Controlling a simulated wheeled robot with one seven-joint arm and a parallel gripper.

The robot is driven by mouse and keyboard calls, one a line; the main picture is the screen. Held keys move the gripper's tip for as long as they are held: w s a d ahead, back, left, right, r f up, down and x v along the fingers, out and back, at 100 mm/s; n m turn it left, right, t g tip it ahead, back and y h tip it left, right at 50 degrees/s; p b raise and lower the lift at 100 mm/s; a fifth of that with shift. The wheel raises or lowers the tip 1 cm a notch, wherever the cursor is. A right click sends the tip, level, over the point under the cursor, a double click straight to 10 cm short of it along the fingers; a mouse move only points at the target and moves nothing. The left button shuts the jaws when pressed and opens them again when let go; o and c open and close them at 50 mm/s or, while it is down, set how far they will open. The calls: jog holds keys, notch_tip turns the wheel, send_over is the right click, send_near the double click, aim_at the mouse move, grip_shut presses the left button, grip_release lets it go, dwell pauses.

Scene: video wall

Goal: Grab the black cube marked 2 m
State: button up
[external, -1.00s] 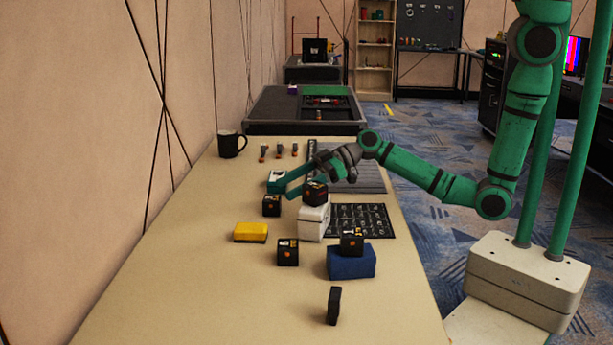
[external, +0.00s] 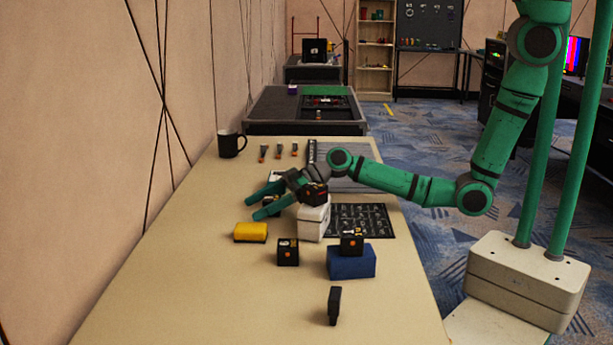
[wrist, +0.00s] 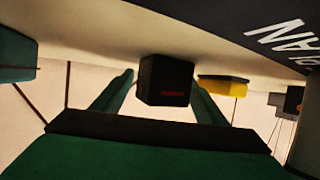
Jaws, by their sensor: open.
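In the wrist view a black cube (wrist: 165,80) with a small red mark sits between the two green fingers of my gripper (wrist: 164,76). A gap shows beside it, and the jaws are open. In the external view my gripper (external: 251,207) reaches left, low over the table, and its fingers mostly hide this cube. Other black cubes stand on the white box (external: 312,225), on the blue block (external: 351,263) and on the bare table (external: 288,252). I cannot read the lettering on any cube, so I cannot tell which is marked 2 m.
A yellow block (external: 250,232) lies just in front of my gripper. A teal-and-white box (external: 276,176) is behind it, partly hidden. A black mug (external: 230,145) and several small items stand farther back. A dark upright piece (external: 334,305) stands nearest. The table's left front is clear.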

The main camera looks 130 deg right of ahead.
jog(key=c, duration=1)
jog(key=shift+c, duration=0.2)
jog(key=shift+r, duration=0.15)
